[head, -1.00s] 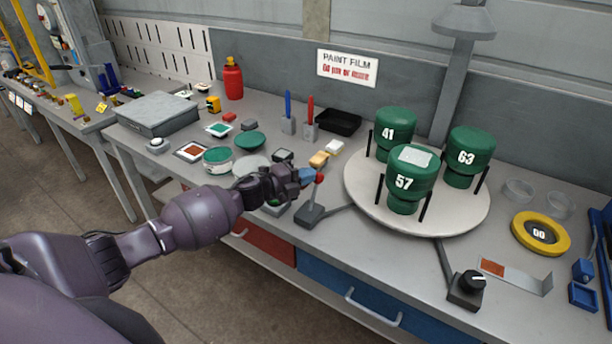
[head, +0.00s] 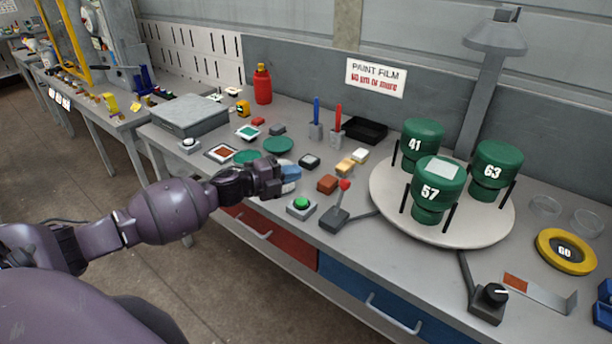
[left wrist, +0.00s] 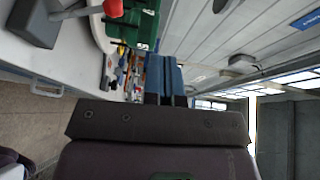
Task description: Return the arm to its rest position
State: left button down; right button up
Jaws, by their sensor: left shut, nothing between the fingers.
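My left gripper (head: 288,173) is shut and empty over the front part of the bench, left of the red-knobbed lever (head: 338,208). Its blue fingers lie close together in the left wrist view (left wrist: 165,78). My left arm reaches in from the left in the head view and hides part of the bench's front edge. A green push button (head: 300,205) sits just right of and below the gripper. My right gripper does not show.
A round turntable (head: 440,228) holds green cylinders 41 (head: 420,145), 57 (head: 436,190) and 63 (head: 494,170). A grey case (head: 190,116), a red bottle (head: 262,86) and a yellow ring (head: 566,251) stand on the bench. The floor at front left is clear.

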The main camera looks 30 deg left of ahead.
pick_arm(q)
jog(key=shift+s+a+r, duration=0.15)
jog(key=shift+s, duration=0.1)
dwell(0.4)
jog(key=s+d+f+n+g+y, duration=0.1)
jog(key=s+d+f+n+y, duration=0.3)
jog(key=s+f+n, duration=0.6)
jog(key=s+d+f+n+g+y, duration=0.2)
jog(key=s+d+f+n+y, duration=0.3)
jog(key=s+f+n, duration=0.6)
jog(key=s+d+n, duration=0.2)
jog(key=s, duration=0.3)
jog(key=shift+d+f, duration=0.15)
jog(key=shift+f, duration=0.1)
